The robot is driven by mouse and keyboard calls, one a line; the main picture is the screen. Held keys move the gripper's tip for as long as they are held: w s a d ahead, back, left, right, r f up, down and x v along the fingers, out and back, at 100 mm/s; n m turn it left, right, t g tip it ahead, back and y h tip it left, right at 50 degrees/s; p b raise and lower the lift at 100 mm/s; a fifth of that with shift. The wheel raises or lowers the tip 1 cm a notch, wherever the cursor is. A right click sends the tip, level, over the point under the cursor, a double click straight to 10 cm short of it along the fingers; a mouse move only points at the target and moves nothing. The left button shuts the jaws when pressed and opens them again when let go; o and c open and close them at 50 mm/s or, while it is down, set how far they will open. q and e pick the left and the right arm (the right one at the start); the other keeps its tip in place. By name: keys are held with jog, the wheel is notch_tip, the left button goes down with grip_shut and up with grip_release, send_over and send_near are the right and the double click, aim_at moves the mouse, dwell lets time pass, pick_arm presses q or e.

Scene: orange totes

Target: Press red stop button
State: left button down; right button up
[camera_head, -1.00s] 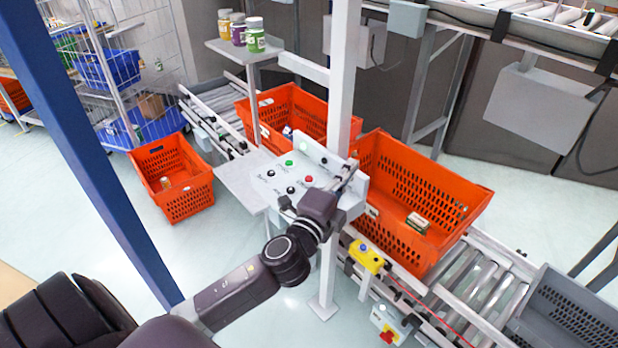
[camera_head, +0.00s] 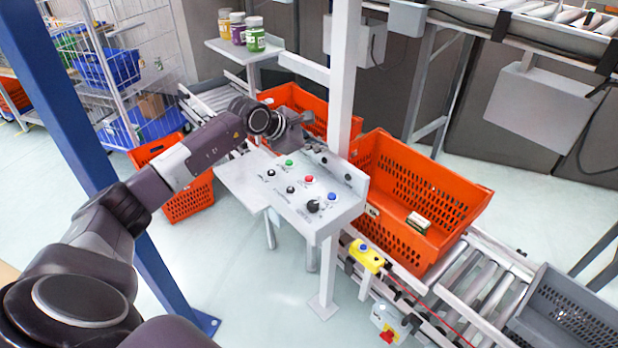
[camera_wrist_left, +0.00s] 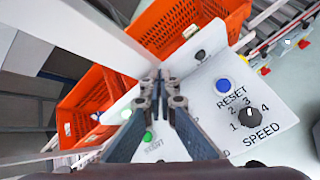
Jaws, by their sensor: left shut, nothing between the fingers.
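The grey control panel (camera_head: 322,205) stands in the middle of the head view. It carries a red button (camera_head: 309,179), a green button (camera_head: 289,163), a blue button (camera_head: 332,196) and black knobs. My left gripper (camera_head: 307,129) is shut and empty, over the panel's back left side and apart from the red button. In the left wrist view the shut fingers (camera_wrist_left: 160,84) point across the panel. The blue RESET button (camera_wrist_left: 222,85), the SPEED knob (camera_wrist_left: 250,118) and a green button (camera_wrist_left: 148,136) show there, but I cannot see the red button. My right gripper is out of view.
A white post (camera_head: 342,90) rises beside the panel. An orange tote (camera_head: 425,190) sits on the conveyor at right, with another orange tote (camera_head: 280,95) behind the panel. A yellow box (camera_head: 367,255) and a lower box with a red knob (camera_head: 388,335) are in front.

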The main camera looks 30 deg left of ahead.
pick_arm(q)
jog(key=a, duration=0.2)
jog(key=a+y, duration=0.1)
jog(key=shift+s+a+g, duration=0.3)
jog(key=shift+a, duration=0.1)
jog(key=shift+f, duration=0.15)
jog(key=b, duration=0.4)
send_over(308, 179)
notch_tip(308, 179, down, 8)
jog(key=shift+a+r, duration=0.1)
jog(key=shift+f+b, duration=0.45)
jog(key=shift+b, duration=0.1)
dwell(0.6)
